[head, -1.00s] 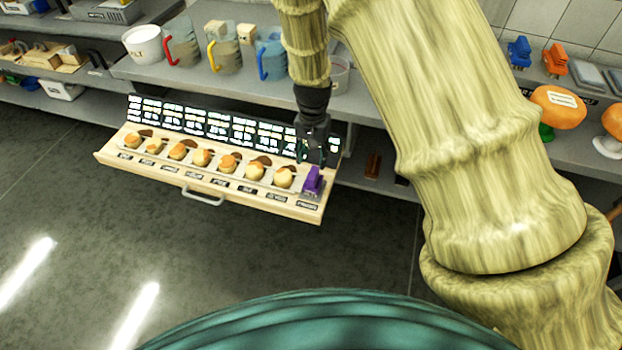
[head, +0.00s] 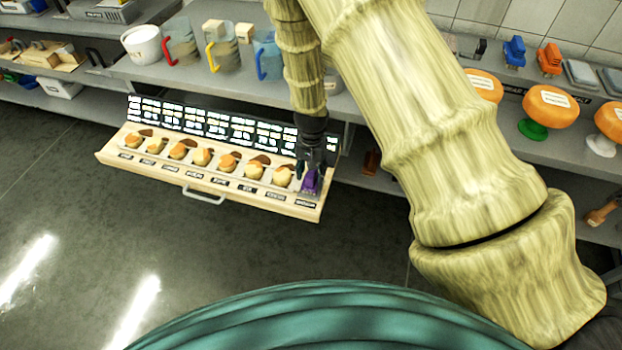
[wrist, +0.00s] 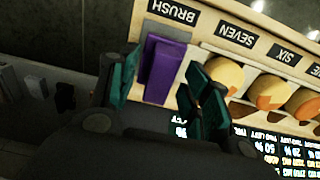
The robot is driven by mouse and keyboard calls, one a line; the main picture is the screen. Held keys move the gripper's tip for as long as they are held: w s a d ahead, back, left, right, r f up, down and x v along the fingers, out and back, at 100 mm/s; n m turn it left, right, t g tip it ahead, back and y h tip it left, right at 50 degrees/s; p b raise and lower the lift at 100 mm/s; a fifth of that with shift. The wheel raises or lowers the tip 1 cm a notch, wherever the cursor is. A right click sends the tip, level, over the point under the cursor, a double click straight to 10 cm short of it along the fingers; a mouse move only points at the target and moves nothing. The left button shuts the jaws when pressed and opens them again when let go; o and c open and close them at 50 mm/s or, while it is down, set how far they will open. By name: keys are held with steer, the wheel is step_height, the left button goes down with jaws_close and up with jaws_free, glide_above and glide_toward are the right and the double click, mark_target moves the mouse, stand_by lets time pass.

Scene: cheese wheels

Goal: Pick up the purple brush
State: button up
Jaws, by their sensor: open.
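The purple brush (head: 311,184) lies in the rightmost slot of a pale wooden drawer (head: 130,164). In the wrist view the purple brush (wrist: 164,68) shows as a purple block beside the "BRUSH" label. My gripper (head: 309,172) points down just over the brush in the head view and hides part of it. In the wrist view my gripper (wrist: 158,85) is open, with one teal finger on each side of the brush. Whether the fingers touch the brush cannot be told.
Small round cheeses (head: 228,160) sit in a row left of the brush, the closest one right beside a finger. A dark lettered panel (head: 200,118) stands behind them. Jugs (head: 225,55) stand on the shelf behind. Orange cheese wheels (head: 551,103) stand at right.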

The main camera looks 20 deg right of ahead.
steer(key=shift+f, duration=0.4)
steer(key=shift+c, duration=0.2)
jaws_close()
steer(key=shift+r, duration=0.15)
steer(key=shift+w+r+b, duration=0.1)
steer(key=shift+r+b, duration=0.3)
steer(key=shift+r, duration=0.15)
steer(key=shift+r+b, duration=0.35)
steer(key=shift+r, duration=0.5)
steer(key=s+a+r+b, duration=0.1)
steer(key=s+a+b, duration=0.1)
steer(key=s, duration=0.5)
steer(key=s+a+r+b, duration=0.1)
steer(key=s+a+b, duration=0.1)
steer(key=s, duration=0.6)
steer(key=shift+s, duration=0.3)
